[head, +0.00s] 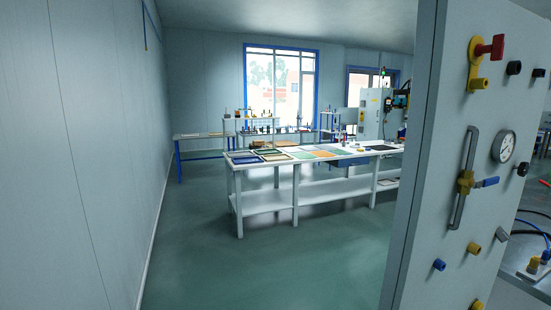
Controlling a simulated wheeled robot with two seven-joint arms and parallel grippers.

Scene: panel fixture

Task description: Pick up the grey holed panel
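No gripper of mine is in view. Several flat panels and trays lie on a long white table (267,197) in the middle distance. Among them are a dark flat piece (381,148) towards the right end, orange and green pieces near the middle, and framed trays (243,157) at the left end. They are too small and far off to tell which, if any, is the grey holed panel.
A tall light grey fixture (424,200) stands close on the right, with a gauge (503,146), a red-handled valve (488,48) and a blue-handled valve (485,183). A wall (85,150) runs along the left. The green floor (270,265) between them is clear.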

